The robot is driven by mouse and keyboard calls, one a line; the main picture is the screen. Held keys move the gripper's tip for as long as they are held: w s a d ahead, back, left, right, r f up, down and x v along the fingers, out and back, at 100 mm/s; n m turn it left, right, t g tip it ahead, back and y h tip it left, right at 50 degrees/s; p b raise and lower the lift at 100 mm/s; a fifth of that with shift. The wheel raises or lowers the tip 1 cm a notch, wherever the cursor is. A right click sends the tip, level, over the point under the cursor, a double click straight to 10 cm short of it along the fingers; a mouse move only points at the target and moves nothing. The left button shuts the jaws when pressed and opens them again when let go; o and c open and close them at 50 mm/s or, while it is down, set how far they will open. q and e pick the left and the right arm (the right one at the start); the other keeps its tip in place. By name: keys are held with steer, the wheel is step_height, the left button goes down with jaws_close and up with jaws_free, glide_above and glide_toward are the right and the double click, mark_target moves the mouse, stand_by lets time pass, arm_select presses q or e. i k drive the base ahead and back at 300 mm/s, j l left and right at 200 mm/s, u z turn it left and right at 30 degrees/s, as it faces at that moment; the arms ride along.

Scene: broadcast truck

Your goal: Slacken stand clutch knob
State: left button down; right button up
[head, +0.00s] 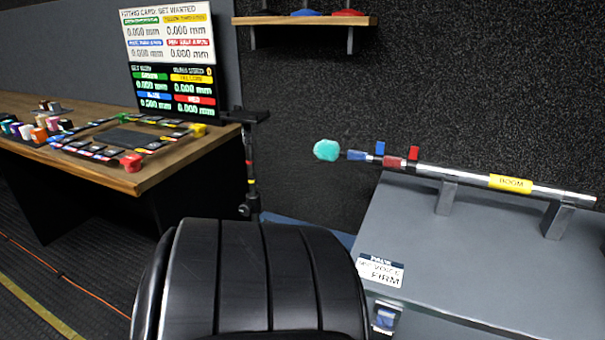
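A thin black stand (250,165) rises upright in the middle of the head view, between the wooden desk and the grey cabinet. A flat black head (245,116) tops its post, with a small red band below it. A small dark knob-like part (245,210) sits low on the post; I cannot tell for sure that it is the clutch knob. The lower part of the stand is hidden behind a large black ribbed shape. Neither of my grippers is in view.
The black ribbed shape (262,280) fills the lower middle. The wooden desk (150,175) at left holds coloured pieces and a screen (172,60). The grey cabinet (490,250) at right carries a boom pole (470,178) on brackets. A shelf (305,20) hangs above.

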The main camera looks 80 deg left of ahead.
mark_target(246, 209)
steer(key=k+u, duration=0.1)
steer(key=u, duration=2.75)
